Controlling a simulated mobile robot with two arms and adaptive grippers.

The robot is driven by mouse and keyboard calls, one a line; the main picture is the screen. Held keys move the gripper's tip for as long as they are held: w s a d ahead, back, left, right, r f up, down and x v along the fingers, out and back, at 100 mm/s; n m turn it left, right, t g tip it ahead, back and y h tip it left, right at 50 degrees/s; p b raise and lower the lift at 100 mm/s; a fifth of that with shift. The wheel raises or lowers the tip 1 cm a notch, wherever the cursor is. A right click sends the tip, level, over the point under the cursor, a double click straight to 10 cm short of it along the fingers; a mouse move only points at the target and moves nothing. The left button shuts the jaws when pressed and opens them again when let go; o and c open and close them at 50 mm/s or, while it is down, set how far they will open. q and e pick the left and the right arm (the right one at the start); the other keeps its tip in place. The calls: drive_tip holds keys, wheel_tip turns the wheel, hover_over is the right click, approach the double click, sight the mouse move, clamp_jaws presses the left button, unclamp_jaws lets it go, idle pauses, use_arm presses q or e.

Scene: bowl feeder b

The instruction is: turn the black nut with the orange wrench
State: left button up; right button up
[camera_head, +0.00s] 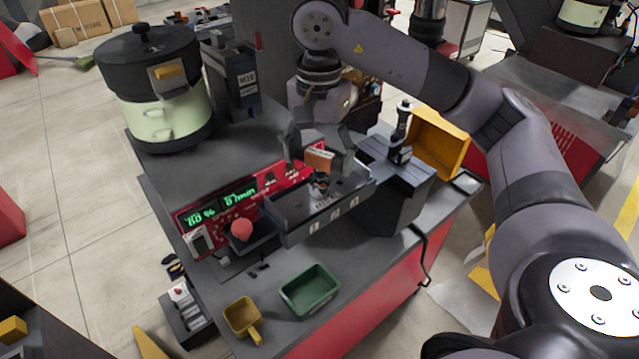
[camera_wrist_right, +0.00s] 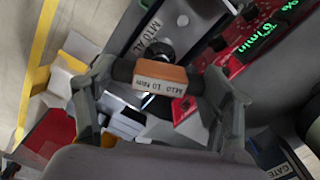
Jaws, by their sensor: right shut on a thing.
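The orange wrench (camera_head: 319,160) has a small orange body with a white label. In the right wrist view the label on the wrench (camera_wrist_right: 160,82) reads M10 10 Nm, and dark ends reach to both fingers. My right gripper (camera_head: 318,152) is shut on it above the grey tray of the bench unit. A dark rounded part, apparently the black nut (camera_wrist_right: 158,52), shows right beside the wrench. Whether the wrench sits on it cannot be told. My left gripper is not in view.
The grey tray (camera_head: 290,232) stands beside a red panel (camera_head: 215,203) with green digits. A red knob (camera_head: 241,229), green bin (camera_head: 309,290) and yellow scoop (camera_head: 243,318) are in front. The feeder bowl (camera_head: 152,90) stands at back left, a yellow bin (camera_head: 437,143) at right.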

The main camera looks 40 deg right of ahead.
drive_tip(key=shift+r+p, duration=1.85)
drive_tip(key=shift+r, duration=0.4)
drive_tip(key=shift+f, duration=0.15)
